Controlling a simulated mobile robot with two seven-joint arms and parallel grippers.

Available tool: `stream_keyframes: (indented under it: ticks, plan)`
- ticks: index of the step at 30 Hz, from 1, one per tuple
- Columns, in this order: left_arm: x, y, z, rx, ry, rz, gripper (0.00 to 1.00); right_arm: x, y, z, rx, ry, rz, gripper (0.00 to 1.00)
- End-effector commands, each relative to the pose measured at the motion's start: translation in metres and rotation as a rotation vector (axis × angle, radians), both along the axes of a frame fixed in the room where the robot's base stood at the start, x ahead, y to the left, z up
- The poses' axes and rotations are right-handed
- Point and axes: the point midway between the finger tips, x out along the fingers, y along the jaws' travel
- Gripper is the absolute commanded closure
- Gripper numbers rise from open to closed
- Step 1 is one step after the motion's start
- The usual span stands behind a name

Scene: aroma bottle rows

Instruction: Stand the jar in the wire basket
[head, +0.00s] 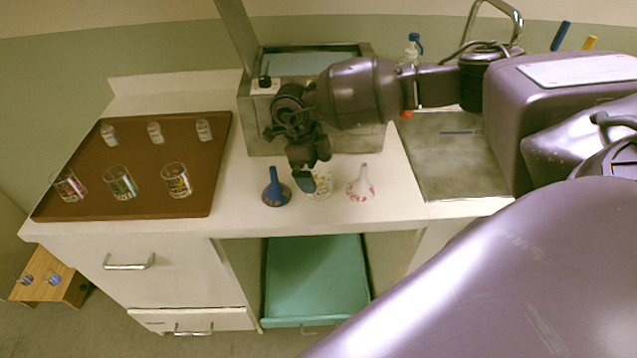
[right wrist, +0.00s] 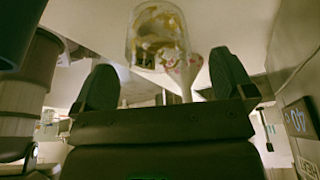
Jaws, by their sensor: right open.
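A clear glass jar with a yellowish pattern (head: 322,186) stands on the white counter, partly hidden behind my right gripper. It also shows in the right wrist view (right wrist: 157,35), beyond the fingertips and roughly between them. My right gripper (head: 308,178) is open and points down beside the jar; in the right wrist view its two fingers (right wrist: 165,85) are apart with nothing held. I cannot tell whether a finger touches the jar. I cannot make out a wire basket in either view. My left gripper is not in view.
A blue bottle (head: 276,190) and a white bottle with red marks (head: 361,185) flank the jar closely. A brown tray (head: 135,190) holds several glasses in rows at left.

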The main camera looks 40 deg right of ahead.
Motion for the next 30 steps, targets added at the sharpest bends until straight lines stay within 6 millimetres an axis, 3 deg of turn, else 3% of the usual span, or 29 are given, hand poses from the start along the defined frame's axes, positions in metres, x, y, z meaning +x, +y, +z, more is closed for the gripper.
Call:
stream_keyframes:
  ticks: [7, 15, 27, 30]
  plan:
    - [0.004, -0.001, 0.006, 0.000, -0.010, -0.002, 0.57, -0.011, -0.006, -0.031, 0.000, 0.003, -0.002, 0.00]
    - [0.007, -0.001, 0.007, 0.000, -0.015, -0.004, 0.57, -0.012, -0.007, -0.036, 0.000, 0.002, 0.000, 0.00]
    - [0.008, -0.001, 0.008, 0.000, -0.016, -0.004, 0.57, -0.012, -0.007, -0.035, 0.000, 0.002, 0.000, 0.57]
    - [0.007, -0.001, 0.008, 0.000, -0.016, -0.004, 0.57, -0.012, -0.006, -0.035, 0.000, 0.002, 0.000, 0.58]
